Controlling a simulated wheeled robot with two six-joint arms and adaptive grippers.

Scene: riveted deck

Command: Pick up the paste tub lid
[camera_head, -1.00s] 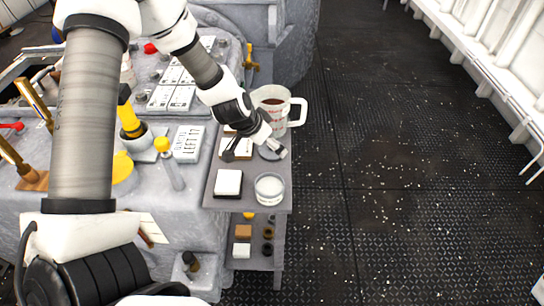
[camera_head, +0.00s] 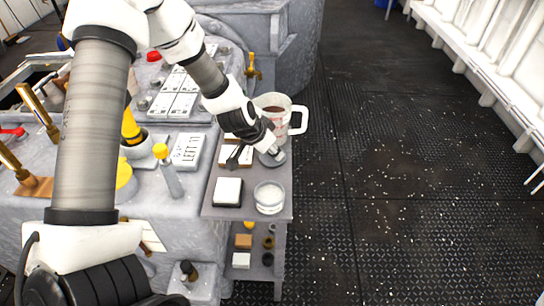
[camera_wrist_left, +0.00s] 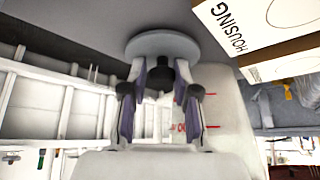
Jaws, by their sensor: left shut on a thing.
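The paste tub lid is a flat grey disc (camera_head: 273,158) with a dark knob, at the right edge of the grey side shelf (camera_head: 225,208). In the left wrist view the disc (camera_wrist_left: 163,44) lies beyond my fingertips. My left gripper (camera_head: 258,153) is shut on the knob, its two fingers (camera_wrist_left: 160,80) on either side of it. I cannot tell whether the lid touches the shelf. The open clear tub with white paste (camera_head: 269,198) stands nearer on the same shelf. My right gripper is not in view.
A measuring jug (camera_head: 276,108) with dark liquid stands just behind the lid. A white-topped block (camera_head: 227,190) sits left of the tub. A boxed part labelled HOUSING (camera_wrist_left: 255,30) is close to the gripper. Open deck (camera_head: 400,190) lies to the right.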

